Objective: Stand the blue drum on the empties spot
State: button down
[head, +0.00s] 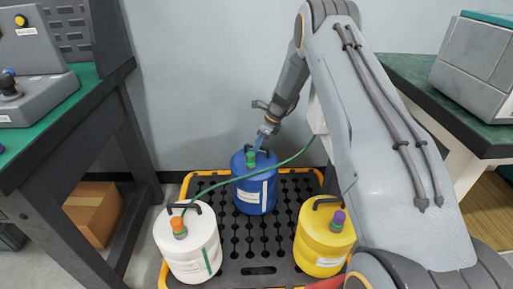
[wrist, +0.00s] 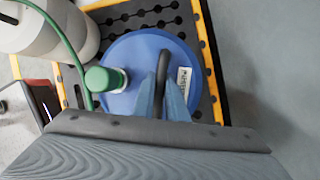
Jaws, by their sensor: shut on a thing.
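The blue drum (head: 254,190) stands upright on the black pallet with yellow edging (head: 240,262), towards its back. It has a green cap, a dark carry handle and a white label. My gripper (head: 262,139) comes down from above. In the wrist view my gripper (wrist: 166,104) is shut on the dark handle of the blue drum (wrist: 126,62), with the green cap (wrist: 103,79) to the left of the fingers. I cannot make out a marked empties spot.
A white drum (head: 188,246) with an orange cap stands front left on the pallet, and a yellow drum (head: 323,238) with a purple cap front right. Workbenches (head: 75,115) flank both sides. A cardboard box (head: 92,212) sits under the left bench. A wall rises behind.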

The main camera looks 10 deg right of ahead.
jog(key=shift+f, duration=0.35)
jog(key=c, duration=1.7)
grip_release()
jog(key=shift+f, duration=0.1)
jog(key=shift+r+p, duration=1.6)
jog(key=shift+r, duration=1.95)
jog(key=shift+r, duration=0.1)
